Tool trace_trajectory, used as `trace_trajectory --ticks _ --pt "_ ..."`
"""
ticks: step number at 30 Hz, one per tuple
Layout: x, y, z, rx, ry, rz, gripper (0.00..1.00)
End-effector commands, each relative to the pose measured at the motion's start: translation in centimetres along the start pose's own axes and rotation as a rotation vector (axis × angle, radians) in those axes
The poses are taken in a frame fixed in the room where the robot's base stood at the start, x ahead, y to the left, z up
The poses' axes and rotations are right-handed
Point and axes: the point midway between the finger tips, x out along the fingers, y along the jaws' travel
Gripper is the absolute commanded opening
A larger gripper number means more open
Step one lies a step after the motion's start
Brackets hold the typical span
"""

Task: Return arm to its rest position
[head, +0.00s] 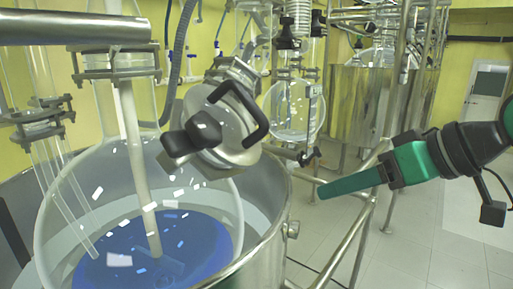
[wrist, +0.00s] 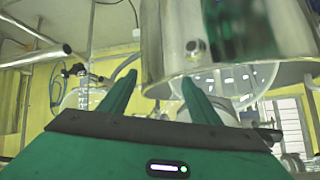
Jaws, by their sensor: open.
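My gripper (head: 326,191) is at the right of the head view, its green fingers pointing left toward the big steel vessel's outer wall. In that view the fingers overlap. In the wrist view my gripper (wrist: 158,92) shows its two green fingers spread apart, with nothing between them.
A steel vessel (head: 262,232) holds a large glass reactor (head: 85,190) with blue liquid and a stirrer. A clamped lid with a black handle (head: 235,115) sits on top. A steel rail (head: 352,232) stands near my gripper. Tiled floor (head: 440,255) at lower right is clear.

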Motion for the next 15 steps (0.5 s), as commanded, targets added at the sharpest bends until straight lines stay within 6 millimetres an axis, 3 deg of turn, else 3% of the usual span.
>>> trace_trajectory --ticks 1,6,10,15 --pt "0.6 2.7 1.9 0.066 -0.057 0.068 0.57" --pt "0.8 10.3 9.4 0.296 -0.248 0.270 0.57" --pt "-0.7 14.3 15.8 0.492 -0.392 0.404 0.57" --pt "-3.7 16.8 23.5 0.747 -0.558 0.542 0.57"
